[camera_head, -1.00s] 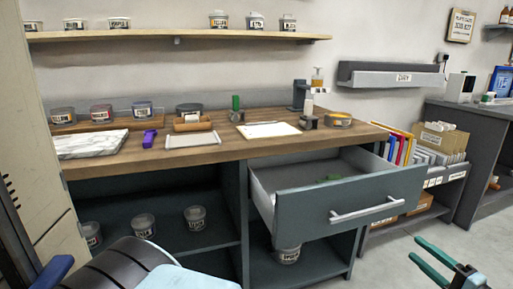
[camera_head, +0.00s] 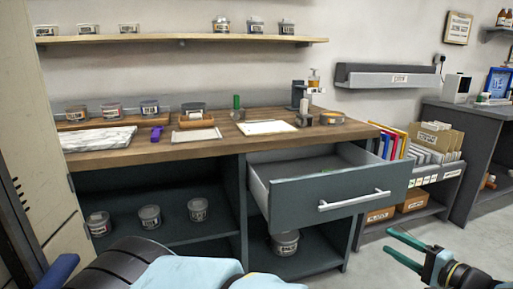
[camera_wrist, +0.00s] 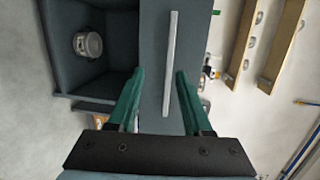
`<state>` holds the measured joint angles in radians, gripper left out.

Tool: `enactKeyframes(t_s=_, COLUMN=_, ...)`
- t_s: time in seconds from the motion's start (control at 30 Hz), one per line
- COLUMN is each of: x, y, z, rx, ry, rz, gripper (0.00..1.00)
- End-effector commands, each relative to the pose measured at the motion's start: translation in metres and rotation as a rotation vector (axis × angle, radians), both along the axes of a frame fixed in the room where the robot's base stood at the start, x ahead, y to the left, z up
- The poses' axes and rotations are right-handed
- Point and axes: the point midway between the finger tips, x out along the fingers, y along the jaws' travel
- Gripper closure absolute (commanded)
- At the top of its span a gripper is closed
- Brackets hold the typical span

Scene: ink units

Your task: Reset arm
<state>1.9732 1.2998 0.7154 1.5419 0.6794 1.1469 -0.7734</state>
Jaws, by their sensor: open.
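My gripper (camera_head: 390,248) is at the lower right of the head view, with its green fingers spread and nothing between them. It is in front of and below the open drawer (camera_head: 338,196), apart from it in this view. The drawer has a grey-green front and a pale handle (camera_head: 354,200). In the wrist view my gripper (camera_wrist: 160,75) is open, with the drawer front (camera_wrist: 152,60) and its handle (camera_wrist: 173,60) showing beyond and between the fingers. I cannot tell the exact distance from fingers to handle.
The wooden worktop (camera_head: 222,139) carries a marble slab (camera_head: 98,138), jars, trays and a green-topped bottle (camera_head: 237,108). Jars stand on the lower shelf (camera_head: 180,228), and one jar (camera_head: 285,243) stands under the drawer. A file rack (camera_head: 430,172) stands right of the drawer. Floor at right is clear.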

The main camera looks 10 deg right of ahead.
Motion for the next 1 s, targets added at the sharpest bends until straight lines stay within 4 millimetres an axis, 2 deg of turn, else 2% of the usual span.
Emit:
enactKeyframes(t_s=0.27, x=0.058, y=0.069, z=0.004, rx=-0.026, ry=0.197, rz=0.210, gripper=0.50)
enactKeyframes(t_s=0.37, x=0.080, y=0.106, z=0.007, rx=-0.057, ry=0.303, rz=0.313, gripper=0.50)
enactKeyframes(t_s=0.5, x=0.104, y=0.171, z=0.014, rx=-0.141, ry=0.489, rz=0.475, gripper=0.50)
enactKeyframes(t_s=0.7, x=0.115, y=0.250, z=0.032, rx=-0.326, ry=0.719, rz=0.657, gripper=0.50)
enactKeyframes(t_s=1.0, x=0.105, y=0.342, z=0.080, rx=-0.687, ry=0.922, rz=0.807, gripper=0.50)
